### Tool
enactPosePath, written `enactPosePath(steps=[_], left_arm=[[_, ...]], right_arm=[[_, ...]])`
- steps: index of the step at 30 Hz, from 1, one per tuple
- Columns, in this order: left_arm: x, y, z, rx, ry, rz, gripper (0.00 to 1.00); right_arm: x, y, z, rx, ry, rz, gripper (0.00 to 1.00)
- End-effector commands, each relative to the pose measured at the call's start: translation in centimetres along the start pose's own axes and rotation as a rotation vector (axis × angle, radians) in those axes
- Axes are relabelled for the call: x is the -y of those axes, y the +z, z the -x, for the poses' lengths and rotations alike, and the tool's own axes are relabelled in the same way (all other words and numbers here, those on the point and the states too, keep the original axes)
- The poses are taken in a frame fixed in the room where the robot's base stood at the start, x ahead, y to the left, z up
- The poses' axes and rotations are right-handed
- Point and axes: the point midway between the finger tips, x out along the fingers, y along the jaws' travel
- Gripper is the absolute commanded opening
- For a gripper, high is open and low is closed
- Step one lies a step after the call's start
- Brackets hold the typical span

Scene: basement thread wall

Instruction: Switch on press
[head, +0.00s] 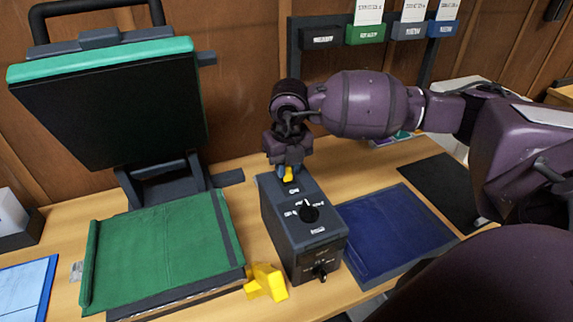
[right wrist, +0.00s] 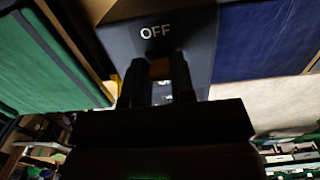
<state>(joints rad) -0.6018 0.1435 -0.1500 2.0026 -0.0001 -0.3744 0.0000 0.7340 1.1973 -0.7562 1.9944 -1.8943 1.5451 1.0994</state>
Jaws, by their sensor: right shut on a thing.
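The press stands at the left with its lid (head: 110,100) raised and its green lower bed (head: 160,245) bare. My right gripper (head: 289,172) points down at the far end of the box top. It is shut on a small yellow switch (head: 288,175). In the right wrist view an orange-lit piece (right wrist: 160,69) shows between the fingers, beside the OFF label (right wrist: 155,32). The switch's setting is hidden. My left gripper is not in view.
A yellow object (head: 265,282) lies at the near left of the box. A blue mat (head: 385,235) and a black mat (head: 440,190) lie flat to the right. A rack with labelled holders (head: 365,34) is on the back wall.

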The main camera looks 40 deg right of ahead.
Motion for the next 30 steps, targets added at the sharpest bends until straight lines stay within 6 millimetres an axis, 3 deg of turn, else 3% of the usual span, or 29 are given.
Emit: enactPosePath(steps=[8, 18, 30], left_arm=[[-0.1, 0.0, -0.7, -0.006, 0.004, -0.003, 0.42], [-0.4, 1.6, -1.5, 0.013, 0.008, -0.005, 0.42], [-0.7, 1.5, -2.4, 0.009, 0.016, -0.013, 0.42]], right_arm=[[0.0, -0.9, -0.1, 0.192, 0.000, 0.003, 0.00], [0.0, -2.0, -0.5, 0.452, 0.000, 0.001, 0.00], [0.0, -2.5, -0.3, 0.625, 0.000, -0.001, 0.00]])
